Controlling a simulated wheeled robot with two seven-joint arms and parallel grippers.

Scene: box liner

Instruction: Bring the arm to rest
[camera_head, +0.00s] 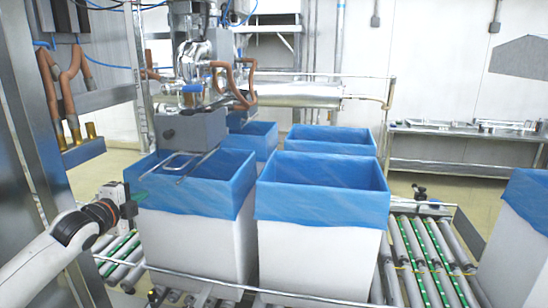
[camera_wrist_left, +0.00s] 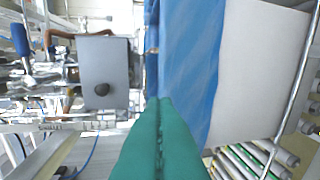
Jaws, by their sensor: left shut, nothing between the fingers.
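My left arm comes in from the lower left in the head view. My left gripper (camera_head: 139,196) is beside the near left corner of the nearest white box (camera_head: 195,245) with a blue liner (camera_head: 195,197) folded over its rim. In the left wrist view the green fingers of the left gripper (camera_wrist_left: 160,101) are pressed together, with nothing between them. The blue liner (camera_wrist_left: 190,60) and the white box wall (camera_wrist_left: 255,70) lie just right of the fingers there. I cannot tell whether the fingers touch the liner. My right gripper is not in view.
More lined boxes stand beside and behind: one at front centre (camera_head: 320,245), others further back and at the right edge. They stand on a roller conveyor (camera_head: 425,250) with metal rails. A grey machine head (camera_head: 190,130) hangs over the left box. A metal frame stands at far left.

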